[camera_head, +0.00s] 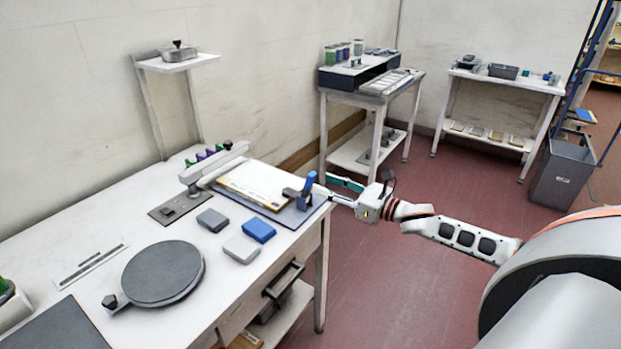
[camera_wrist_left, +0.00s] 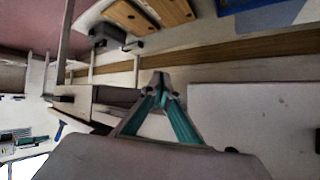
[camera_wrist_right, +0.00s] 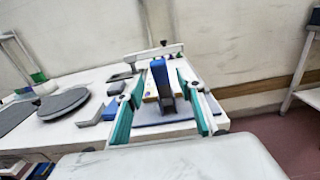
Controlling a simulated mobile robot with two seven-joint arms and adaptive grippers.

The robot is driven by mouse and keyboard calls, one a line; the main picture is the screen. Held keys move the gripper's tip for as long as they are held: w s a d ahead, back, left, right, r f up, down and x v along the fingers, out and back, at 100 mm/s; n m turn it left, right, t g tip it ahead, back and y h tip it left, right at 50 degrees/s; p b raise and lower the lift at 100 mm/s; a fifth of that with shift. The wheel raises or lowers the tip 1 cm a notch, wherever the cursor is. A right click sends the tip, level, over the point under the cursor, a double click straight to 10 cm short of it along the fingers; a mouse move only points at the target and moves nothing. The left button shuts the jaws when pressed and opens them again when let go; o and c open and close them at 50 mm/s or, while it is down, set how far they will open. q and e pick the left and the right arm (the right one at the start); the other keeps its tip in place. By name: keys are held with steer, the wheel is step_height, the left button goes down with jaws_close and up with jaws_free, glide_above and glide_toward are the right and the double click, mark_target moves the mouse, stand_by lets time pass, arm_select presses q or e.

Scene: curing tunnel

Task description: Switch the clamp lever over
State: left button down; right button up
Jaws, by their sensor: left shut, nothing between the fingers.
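The blue clamp lever (camera_head: 309,182) stands up, slightly tilted, from its dark clamp base (camera_head: 296,194) at the right corner of a grey board (camera_head: 288,217) on the bench. My right gripper (camera_head: 333,187) is just right of the lever. In the right wrist view the blue lever (camera_wrist_right: 161,76) shows between the two spread teal fingers of that gripper (camera_wrist_right: 161,103). I cannot tell whether a finger touches it. My left gripper (camera_wrist_left: 159,88) is shut and empty in the left wrist view; it is outside the head view.
Blue (camera_head: 259,230) and grey blocks (camera_head: 241,249) and a round dark plate (camera_head: 163,273) stand nearer. Red floor (camera_head: 385,270) is free right of the bench.

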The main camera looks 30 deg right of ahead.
mark_target(314, 180)
steer(key=shift+p+x, duration=0.45)
steer(key=shift+x, duration=2.6)
jaws_close()
